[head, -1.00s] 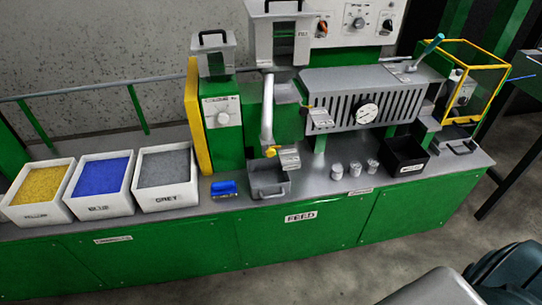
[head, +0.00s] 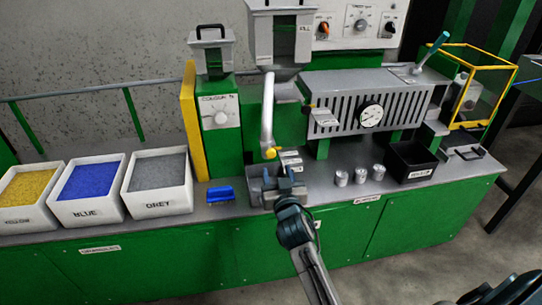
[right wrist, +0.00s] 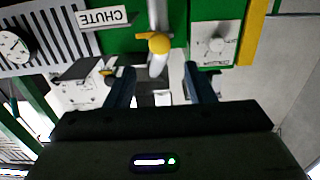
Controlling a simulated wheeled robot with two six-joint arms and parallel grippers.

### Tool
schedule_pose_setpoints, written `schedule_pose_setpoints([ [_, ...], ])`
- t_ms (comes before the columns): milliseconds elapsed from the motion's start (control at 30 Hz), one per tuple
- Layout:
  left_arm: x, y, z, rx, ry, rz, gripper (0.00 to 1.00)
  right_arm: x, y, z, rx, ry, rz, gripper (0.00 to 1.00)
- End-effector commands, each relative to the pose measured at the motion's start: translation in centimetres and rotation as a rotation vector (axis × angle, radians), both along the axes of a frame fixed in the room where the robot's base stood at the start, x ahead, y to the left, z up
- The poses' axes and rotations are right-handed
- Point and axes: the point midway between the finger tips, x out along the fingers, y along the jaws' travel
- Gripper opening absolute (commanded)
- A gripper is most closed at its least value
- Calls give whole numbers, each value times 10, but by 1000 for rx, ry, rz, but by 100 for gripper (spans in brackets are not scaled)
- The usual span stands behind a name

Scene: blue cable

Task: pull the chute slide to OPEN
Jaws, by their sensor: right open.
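The chute is a light grey pipe (head: 267,110) that comes down from the hopper and has a yellow part (head: 269,153) at its lower end. In the right wrist view, which is turned upside down, the yellow part (right wrist: 155,43) lies just beyond the fingertips, near a CHUTE label (right wrist: 102,17). I cannot read a slide position. My right gripper (head: 289,173) is in front of and slightly below the yellow part, over the grey bin (head: 257,192). In the wrist view its fingers (right wrist: 158,72) are apart with nothing held.
White bins of yellow (head: 28,188), blue (head: 88,181) and grey (head: 158,172) granules stand left. A blue object (head: 220,194) lies beside the grey bin. Several small metal cups (head: 360,175) and a black box (head: 412,160) stand right. A slotted housing with a gauge (head: 371,116) is behind.

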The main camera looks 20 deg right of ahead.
Motion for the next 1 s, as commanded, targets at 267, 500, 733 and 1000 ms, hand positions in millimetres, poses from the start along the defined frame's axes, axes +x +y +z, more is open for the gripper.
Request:
schedule_pose_setpoints([
  [267, -12, 2, -12, 0, 5, 2, 36, 51, -12, 2, -4, 2, 0, 49],
  [500, -22, 3, -21, 0, 8, 4, 36, 85, -20, 0, -2, 3, 2, 49],
  [733, -25, 4, -24, 0, 9, 4, 36, 96, -23, -1, -1, 3, 2, 49],
  [1000, -25, 3, -24, 0, 9, 4, 36, 96, -23, -1, -1, 2, 2, 37],
])
